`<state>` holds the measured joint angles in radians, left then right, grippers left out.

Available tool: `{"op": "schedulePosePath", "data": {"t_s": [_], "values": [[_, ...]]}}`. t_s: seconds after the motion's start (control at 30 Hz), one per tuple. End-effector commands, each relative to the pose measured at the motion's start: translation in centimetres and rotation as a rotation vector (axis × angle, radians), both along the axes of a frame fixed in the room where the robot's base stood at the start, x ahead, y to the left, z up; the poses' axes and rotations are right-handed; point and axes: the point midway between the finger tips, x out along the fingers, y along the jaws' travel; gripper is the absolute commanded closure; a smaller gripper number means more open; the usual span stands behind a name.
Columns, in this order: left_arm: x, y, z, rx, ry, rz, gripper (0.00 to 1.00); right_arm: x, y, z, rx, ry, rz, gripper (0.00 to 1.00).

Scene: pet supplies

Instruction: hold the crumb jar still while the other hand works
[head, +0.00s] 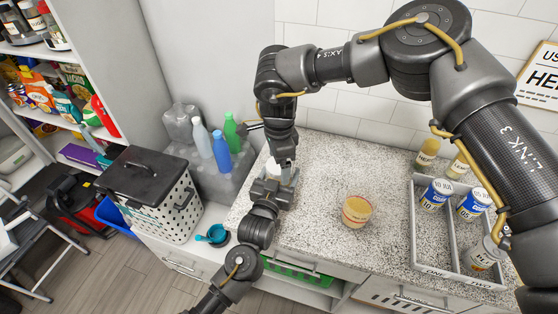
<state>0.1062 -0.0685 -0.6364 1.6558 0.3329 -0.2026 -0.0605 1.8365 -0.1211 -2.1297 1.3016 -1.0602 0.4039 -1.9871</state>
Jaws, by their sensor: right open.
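A small tan tub with a red band (357,211) stands upright on the speckled counter, apart from both grippers. A pale object (272,166), mostly hidden, is at the counter's left part where my two grippers meet. I cannot tell which of these is the crumb jar. My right gripper (286,178) points down at the pale object and is open. My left gripper (277,180) reaches up from the front edge to the same spot. Its fingers are hidden or too small to tell whether they are shut on the object.
A grey divided tray (436,268) with several labelled cans stands at the right. Blue and green bottles (221,152) stand at the left beyond the counter. A white hamper with a black lid (150,195) is at the left. The counter's middle is clear around the tub.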

Motion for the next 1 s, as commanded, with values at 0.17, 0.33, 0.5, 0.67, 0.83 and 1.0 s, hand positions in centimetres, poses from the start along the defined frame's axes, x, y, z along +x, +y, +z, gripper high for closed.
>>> {"op": "schedulePosePath", "data": {"t_s": [0.17, 0.33, 0.5, 0.67, 0.83, 1.0], "values": [[0.0, 0.0, 0.1, -0.002, -0.002, 0.0, 0.94, 0.0, 0.0, 0.9, 0.0, -0.001, 0.0, 0.15], [0.0, 0.0, 0.1, -0.001, -0.002, 0.0, 0.94, 0.1, 0.0, 3.0, 0.001, -0.003, 0.001, 0.15], [0.0, 0.0, 0.1, -0.001, -0.002, 0.0, 0.94, 0.0, 0.0, 4.5, -0.001, -0.001, 0.0, 0.15], [0.0, 0.0, 0.1, -0.001, -0.002, 0.0, 0.94, 0.0, 0.0, 4.5, 0.0, 0.0, 0.001, 0.15], [0.0, 0.0, 0.1, -0.001, -0.002, 0.0, 0.94, 0.0, 0.3, 4.7, 0.012, 0.002, 0.0, 0.18], [0.0, 0.0, 0.1, -0.001, -0.002, 0.0, 0.94, -0.1, 0.8, 6.0, 0.03, 0.007, -0.186, 0.18]]}}
